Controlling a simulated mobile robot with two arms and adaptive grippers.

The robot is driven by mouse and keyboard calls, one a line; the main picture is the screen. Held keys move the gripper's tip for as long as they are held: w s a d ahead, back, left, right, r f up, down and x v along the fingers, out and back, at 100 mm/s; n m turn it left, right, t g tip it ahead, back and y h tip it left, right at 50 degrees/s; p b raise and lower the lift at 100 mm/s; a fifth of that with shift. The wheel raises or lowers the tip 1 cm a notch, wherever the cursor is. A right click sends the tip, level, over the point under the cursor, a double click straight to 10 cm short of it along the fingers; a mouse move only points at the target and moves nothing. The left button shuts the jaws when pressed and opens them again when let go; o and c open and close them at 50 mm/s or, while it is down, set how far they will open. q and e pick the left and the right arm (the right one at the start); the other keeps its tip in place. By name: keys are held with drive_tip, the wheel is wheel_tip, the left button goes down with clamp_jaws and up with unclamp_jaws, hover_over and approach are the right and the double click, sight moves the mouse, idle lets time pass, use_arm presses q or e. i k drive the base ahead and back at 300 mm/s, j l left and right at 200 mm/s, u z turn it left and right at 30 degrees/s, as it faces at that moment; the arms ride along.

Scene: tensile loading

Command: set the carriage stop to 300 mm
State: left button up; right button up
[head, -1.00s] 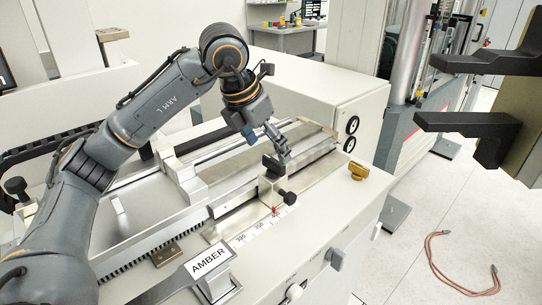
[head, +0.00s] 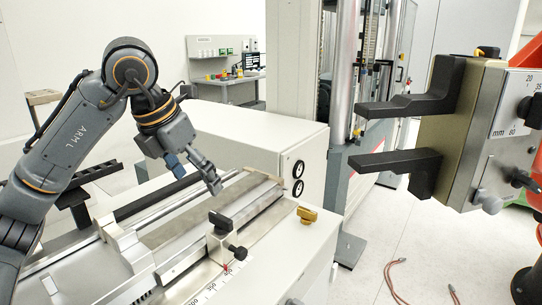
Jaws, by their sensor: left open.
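The carriage stop (head: 218,245) is a pale block on the front rail of the bench machine, with a black knob on its front and a black piece on top. A small red pointer (head: 226,267) sits at its foot beside the white number scale (head: 208,290). The numbers are too small to read the setting surely. My left gripper (head: 213,189) is open and empty. It hangs above and behind the stop, apart from it. My right gripper is not in view.
A brass-coloured knob (head: 307,215) stands right of the stop. A large fixture with two black jaws (head: 400,161) and a mm plate juts in from the right. A white cabinet (head: 255,135) stands behind the rails. A reddish cable (head: 392,280) lies on the floor.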

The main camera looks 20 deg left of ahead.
sight(222, 249)
drive_tip(key=k+l, duration=1.1)
drive_tip(key=k, duration=0.2)
